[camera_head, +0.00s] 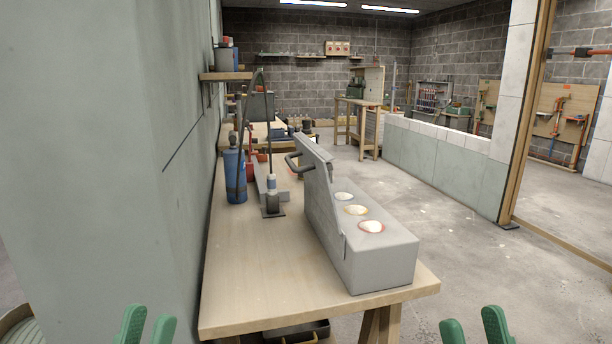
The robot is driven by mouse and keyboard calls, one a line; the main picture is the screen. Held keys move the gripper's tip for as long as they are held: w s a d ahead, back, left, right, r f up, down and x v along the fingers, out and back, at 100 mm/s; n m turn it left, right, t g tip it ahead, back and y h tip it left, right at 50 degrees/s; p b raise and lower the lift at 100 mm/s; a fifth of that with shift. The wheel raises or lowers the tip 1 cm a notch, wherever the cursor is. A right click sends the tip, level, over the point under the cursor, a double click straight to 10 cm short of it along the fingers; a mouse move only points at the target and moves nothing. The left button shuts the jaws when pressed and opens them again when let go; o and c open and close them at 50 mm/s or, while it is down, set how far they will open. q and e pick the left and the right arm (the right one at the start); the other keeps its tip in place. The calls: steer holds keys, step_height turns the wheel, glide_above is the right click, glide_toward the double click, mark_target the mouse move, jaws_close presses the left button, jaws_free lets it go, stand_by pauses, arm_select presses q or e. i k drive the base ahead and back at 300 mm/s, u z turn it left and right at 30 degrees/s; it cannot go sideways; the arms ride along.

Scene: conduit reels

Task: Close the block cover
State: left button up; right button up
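A grey block (377,265) stands on the wooden workbench, with three round openings in its top, the nearest rimmed in red. Its grey cover (322,193) stands raised and tilted along the left side of the block, so the openings are exposed. A dark handle (293,162) sticks out from the cover's far left side. My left gripper (148,322) is at the bottom left, left of the bench, open and empty. My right gripper (473,323) is at the bottom right, right of the bench, open and empty. Neither touches the block or cover.
The workbench (243,282) has free room at its near left. A blue bottle (235,175) and a dark upright tool (272,203) stand behind, left of the cover. A green-grey wall (110,150) runs close along the bench's left. Open floor (460,240) lies to the right.

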mark_target(312, 159)
steer(key=k, duration=0.5)
steer(key=z, duration=0.8)
steer(key=i, duration=0.75)
steer(key=u, duration=0.75)
